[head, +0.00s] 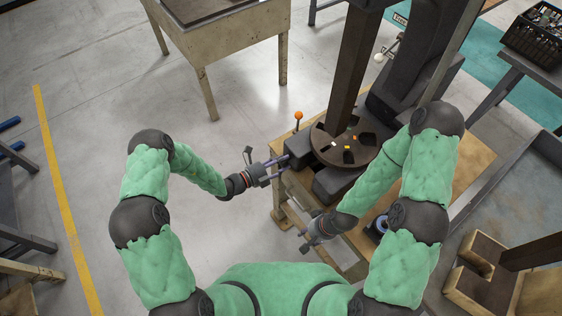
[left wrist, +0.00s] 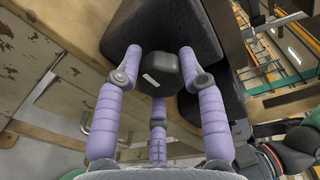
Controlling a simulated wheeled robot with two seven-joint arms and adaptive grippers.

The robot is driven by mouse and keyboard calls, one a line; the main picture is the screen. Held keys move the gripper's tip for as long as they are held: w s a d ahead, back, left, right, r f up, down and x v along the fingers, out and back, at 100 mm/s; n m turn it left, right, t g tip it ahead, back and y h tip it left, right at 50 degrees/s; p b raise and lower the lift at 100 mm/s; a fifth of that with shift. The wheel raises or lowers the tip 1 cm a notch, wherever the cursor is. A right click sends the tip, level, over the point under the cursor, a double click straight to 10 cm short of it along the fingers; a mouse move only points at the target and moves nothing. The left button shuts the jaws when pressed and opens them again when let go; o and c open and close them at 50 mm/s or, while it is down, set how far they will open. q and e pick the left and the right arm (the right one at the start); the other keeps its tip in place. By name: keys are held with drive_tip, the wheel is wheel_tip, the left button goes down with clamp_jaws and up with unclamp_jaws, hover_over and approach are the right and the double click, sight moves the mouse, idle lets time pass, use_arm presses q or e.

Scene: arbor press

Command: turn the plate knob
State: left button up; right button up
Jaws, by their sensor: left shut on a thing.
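The dark plate knob (left wrist: 160,74), with a small pale label, sits at the front of the press base, in the middle of the left wrist view. My left gripper (left wrist: 158,68) has its purple fingers around it, shut on it. In the head view my left gripper (head: 278,166) reaches the press from the left; its fingers hide most of the knob. The round dark plate (head: 330,153) lies on the press base under the ram column. My right gripper (head: 302,241) is empty, its fingers apart, above the front edge of the bench.
The arbor press (head: 352,60) stands on a wooden bench (head: 470,163). An orange ball-topped lever (head: 298,116) rises left of the plate. A blue-and-black round part (head: 377,226) lies near my right forearm.

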use_arm(q)
drive_tip(key=m+y, duration=0.1)
drive_tip(key=m, duration=0.4)
drive_tip(key=shift+s+m+t, duration=0.15)
drive_tip(key=shift+m+t, duration=0.25)
drive_tip(key=m, duration=0.5)
drive_tip(key=shift+f+t+b, duration=0.1)
drive_tip(key=shift+t+b, duration=0.3)
drive_tip(key=shift+m, duration=0.3)
drive_tip(key=o, duration=1.1)
drive_tip(key=shift+o, duration=0.2)
drive_tip(key=v, duration=1.2)
drive_tip(key=shift+s+d, duration=0.1)
drive_tip(key=shift+d, duration=0.1)
